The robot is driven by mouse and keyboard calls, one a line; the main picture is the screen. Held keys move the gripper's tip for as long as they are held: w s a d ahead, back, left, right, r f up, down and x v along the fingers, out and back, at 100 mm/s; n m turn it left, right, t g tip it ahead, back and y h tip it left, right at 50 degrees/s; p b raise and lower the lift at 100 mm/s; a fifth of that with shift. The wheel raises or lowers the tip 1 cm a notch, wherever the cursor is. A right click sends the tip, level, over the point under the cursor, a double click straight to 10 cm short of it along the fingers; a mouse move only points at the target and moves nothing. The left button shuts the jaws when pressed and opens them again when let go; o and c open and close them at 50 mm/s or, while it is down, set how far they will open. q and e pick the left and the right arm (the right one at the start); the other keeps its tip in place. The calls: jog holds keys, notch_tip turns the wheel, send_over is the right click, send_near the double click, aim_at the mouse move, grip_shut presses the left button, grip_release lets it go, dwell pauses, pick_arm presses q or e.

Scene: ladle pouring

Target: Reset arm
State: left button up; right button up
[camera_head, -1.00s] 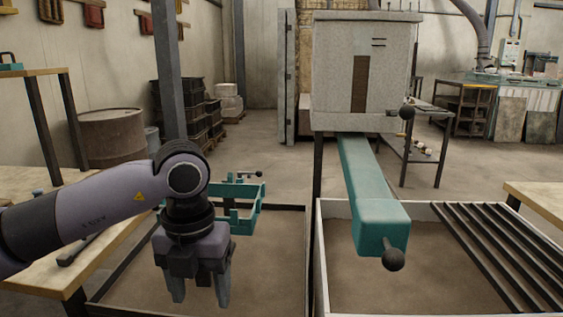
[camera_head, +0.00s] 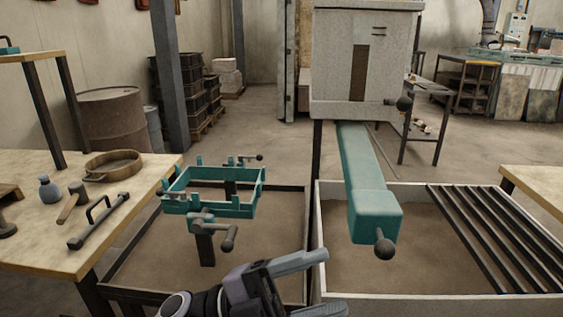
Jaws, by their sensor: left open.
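My left gripper (camera_head: 318,283) is at the bottom centre of the head view, low in front of the sand beds. Its two fingers point right and stand apart, with nothing between them. Most of my left arm is below the picture. My right gripper is not in view. No ladle can be made out in either gripper.
A teal frame (camera_head: 213,207) stands over the left sand bed (camera_head: 165,258). A grey furnace box (camera_head: 365,65) with a teal spout (camera_head: 368,185) stands at centre right.

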pick_arm(q)
jog(key=w+a+f+n+t+y+p, duration=0.1)
jog(key=w+a+f+n+t+y, duration=0.2)
jog(key=a+f+n+t+y, duration=0.55)
jog(key=w+a+f+n+t+y+p, duration=0.2)
jog(key=a+f+n+t+y, duration=0.55)
jog(key=n, duration=0.65)
jog(key=s+a+f+n+g+y+p, duration=0.1)
jog(key=s+a+f+n+g+y, duration=0.3)
jog(key=s+a+f, duration=0.4)
jog(key=s+f+n+g, duration=0.1)
jog(key=s+f, duration=0.4)
jog(key=f, duration=0.1)
jog(key=shift+a+f, duration=0.2)
jog(key=shift+f, duration=0.2)
jog(key=shift+n, duration=0.25)
